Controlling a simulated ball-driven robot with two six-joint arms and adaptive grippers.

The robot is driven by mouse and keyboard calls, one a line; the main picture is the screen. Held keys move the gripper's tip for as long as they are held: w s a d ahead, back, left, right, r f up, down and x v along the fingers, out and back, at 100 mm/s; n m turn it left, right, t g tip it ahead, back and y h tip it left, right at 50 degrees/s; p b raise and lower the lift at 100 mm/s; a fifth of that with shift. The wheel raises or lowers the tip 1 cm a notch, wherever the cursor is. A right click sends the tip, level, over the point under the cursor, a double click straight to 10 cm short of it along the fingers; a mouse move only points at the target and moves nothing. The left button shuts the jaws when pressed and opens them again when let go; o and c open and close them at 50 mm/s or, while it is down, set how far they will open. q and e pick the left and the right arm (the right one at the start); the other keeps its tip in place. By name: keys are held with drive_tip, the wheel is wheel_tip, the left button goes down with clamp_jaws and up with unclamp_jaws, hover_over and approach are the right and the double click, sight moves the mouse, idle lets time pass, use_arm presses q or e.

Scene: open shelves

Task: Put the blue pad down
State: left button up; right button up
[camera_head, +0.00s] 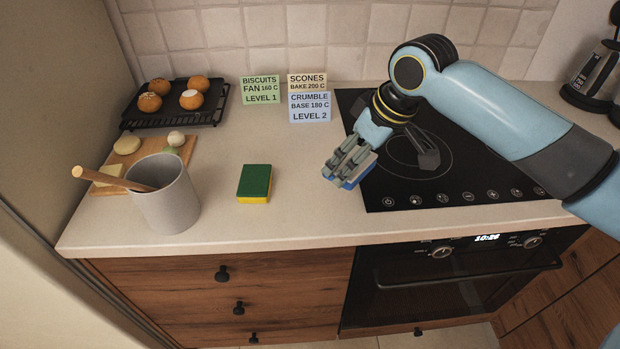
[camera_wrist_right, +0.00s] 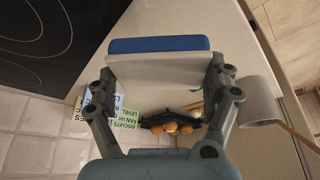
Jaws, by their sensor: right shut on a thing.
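The blue pad (camera_head: 351,184) is a flat block with a blue layer and a pale layer. In the head view it is mostly hidden by my right gripper (camera_head: 345,166), which is shut on it near the left front edge of the black hob. In the right wrist view the blue layer of the pad (camera_wrist_right: 158,44) faces away from the palm, and the pale layer lies between the two fingers of my right gripper (camera_wrist_right: 160,78). The pad appears to be held above the worktop; the exact gap is hard to tell. My left gripper is not in view.
A green-and-yellow sponge (camera_head: 254,182) lies on the worktop (camera_head: 290,215). A grey pot (camera_head: 168,205) with a wooden handle stands further left, near a board (camera_head: 150,152) and a black tray (camera_head: 205,113) of buns. Recipe cards stand behind. The hob (camera_head: 430,185) is right.

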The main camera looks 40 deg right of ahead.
hover_over(305, 185)
drive_tip(key=s, duration=0.2)
drive_tip(key=f, duration=0.5)
drive_tip(key=shift+w+d+p, duration=0.15)
drive_tip(key=shift+w+p, duration=0.05)
drive_tip(key=shift+p, duration=0.1)
drive_tip(key=shift+w+f, duration=0.1)
drive_tip(key=shift+f, duration=0.15)
wheel_tip(305, 185, down, 2)
drive_tip(key=shift+p, duration=0.4)
drive_tip(key=shift+f+p, duration=0.4)
drive_tip(key=shift+f, duration=0.3)
drive_tip(key=o, duration=0.8)
drive_tip(key=shift+o, duration=0.2)
